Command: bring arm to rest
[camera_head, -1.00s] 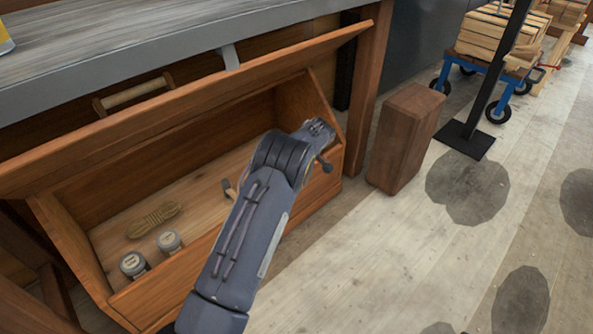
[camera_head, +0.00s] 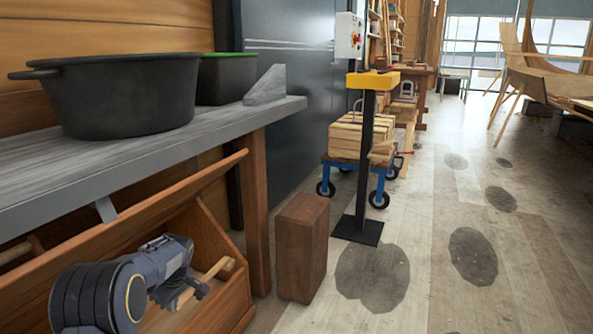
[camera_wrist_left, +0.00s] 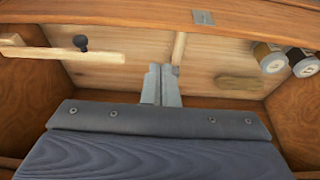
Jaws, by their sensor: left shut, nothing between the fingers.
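My left arm comes in at the lower left of the head view, and its gripper (camera_head: 186,290) is at the open wooden chest (camera_head: 228,306). In the left wrist view the two grey fingers (camera_wrist_left: 161,88) are together with nothing between them, above the chest's pale floor. A wooden tool with a dark knob (camera_wrist_left: 60,52) lies to the left of the fingers. A thin wooden handle (camera_wrist_left: 178,48) shows just beyond the fingertips. A coil of rope (camera_wrist_left: 240,85) and two lidded jars (camera_wrist_left: 270,57) lie to the right. My right gripper is not in view.
A grey workbench (camera_head: 160,152) with a black tub (camera_head: 125,98) overhangs the chest. A brown wooden block (camera_head: 302,248) stands on the floor to the right, near a black post (camera_head: 364,175) and a blue cart (camera_head: 352,172) of timber. Open floor lies further right.

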